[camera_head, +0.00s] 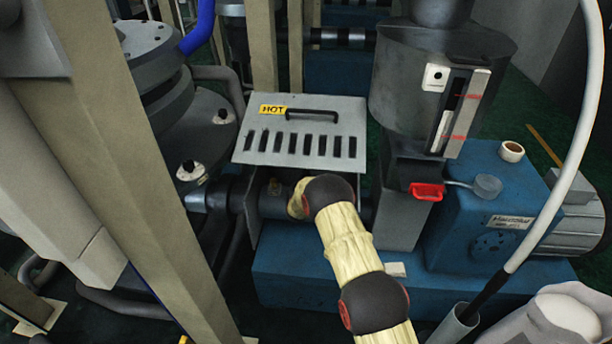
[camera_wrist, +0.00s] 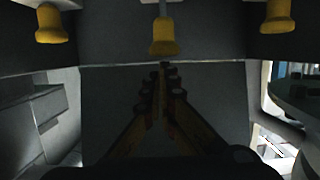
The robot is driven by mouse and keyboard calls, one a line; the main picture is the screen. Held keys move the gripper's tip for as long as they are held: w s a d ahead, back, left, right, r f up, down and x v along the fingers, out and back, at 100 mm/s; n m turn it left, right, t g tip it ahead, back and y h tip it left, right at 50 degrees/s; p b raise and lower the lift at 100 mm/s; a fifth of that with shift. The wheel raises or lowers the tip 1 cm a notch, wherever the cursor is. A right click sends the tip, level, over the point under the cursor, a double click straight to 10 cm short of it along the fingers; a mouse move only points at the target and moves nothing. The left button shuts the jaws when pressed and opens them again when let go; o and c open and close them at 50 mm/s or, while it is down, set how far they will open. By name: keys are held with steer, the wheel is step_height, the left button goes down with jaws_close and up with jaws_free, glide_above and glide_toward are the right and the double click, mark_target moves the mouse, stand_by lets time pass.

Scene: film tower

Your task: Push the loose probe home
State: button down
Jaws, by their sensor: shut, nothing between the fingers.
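In the wrist view, three yellow bell-shaped probe caps show along the top: a left one (camera_wrist: 52,25), a middle one (camera_wrist: 164,38) and a right one (camera_wrist: 278,16). The middle cap sits lowest in the picture, with a pale stem above it. I cannot tell for certain which probe is loose. My gripper (camera_wrist: 166,68) is shut and empty, its dark fingertips just below the middle cap in the picture. Whether they touch it is not clear. In the head view my arm hides most of the gripper, and the probes cannot be made out.
A slotted metal guard (camera_head: 343,145) marked HOT, with a black handle, stands just beyond my arm. A grey hopper (camera_head: 400,90) and a blue gearbox (camera_head: 520,190) are to the right. A beige post (camera_head: 110,130) and a white hose (camera_head: 560,180) rise in the foreground.

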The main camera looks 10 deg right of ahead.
stand_by(0.3)
step_height(320, 180, down, 3)
steer(key=shift+f+b, duration=0.2)
steer(key=shift+b, duration=0.9)
steer(key=shift+r, duration=0.15)
